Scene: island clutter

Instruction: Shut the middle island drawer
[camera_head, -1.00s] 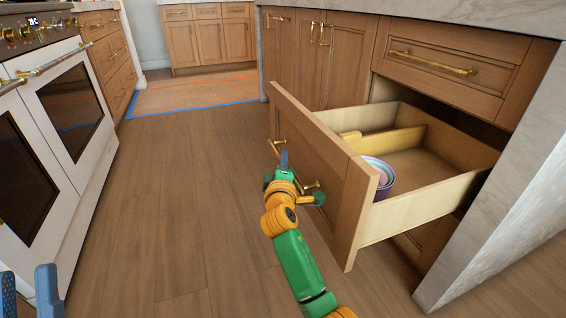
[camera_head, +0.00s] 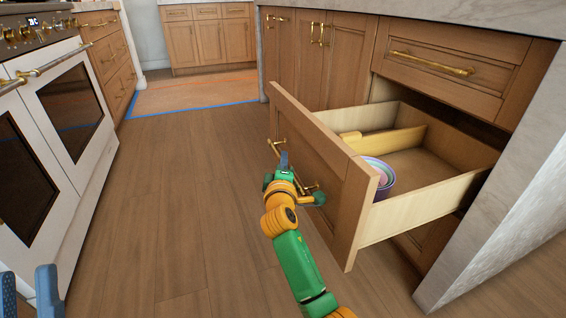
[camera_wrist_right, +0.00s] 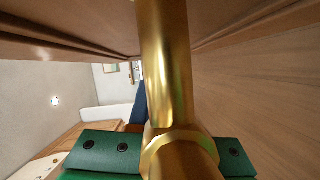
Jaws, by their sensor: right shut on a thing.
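The middle island drawer (camera_head: 322,168) stands pulled far out below the closed top drawer (camera_head: 447,62). The handle bar fills the middle of the right wrist view (camera_wrist_right: 165,65), between green gripper parts. My left gripper (camera_head: 30,292) shows only as blue fingers at the bottom left corner, apart from each other and away from the drawer.
A white double oven (camera_head: 70,95) stands along the left. The marble side panel (camera_head: 500,185) of the island is at the right.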

